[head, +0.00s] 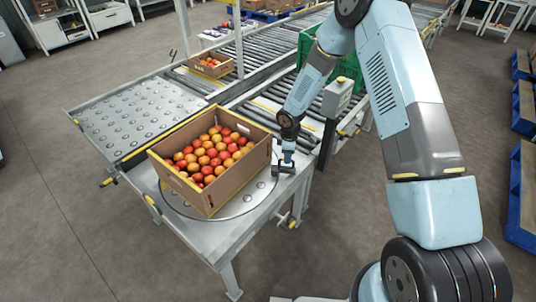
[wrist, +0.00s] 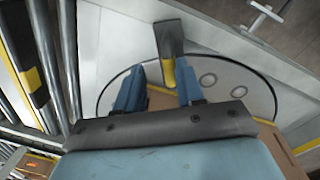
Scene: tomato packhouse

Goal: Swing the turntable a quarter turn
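The turntable (head: 232,208) is a round grey metal disc with studs, set in a table; it also shows in the wrist view (wrist: 235,75). An open cardboard crate (head: 203,193) full of red and orange tomatoes sits on it and hides much of it. A dark handle with a yellow band (wrist: 169,42) sticks out over the disc's rim. My gripper (head: 287,160) is low at the disc's right side, beside the crate. In the wrist view its two blue fingers (wrist: 158,86) are apart, with the handle's yellow end between them, nearer the right finger. Whether they touch it is unclear.
A studded transfer table (head: 140,112) adjoins at the upper left. Roller conveyors (head: 262,50) run behind, with a smaller tomato crate (head: 211,66) and a green crate (head: 345,72). A grey control box (head: 337,97) stands near my arm. The floor in front is clear.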

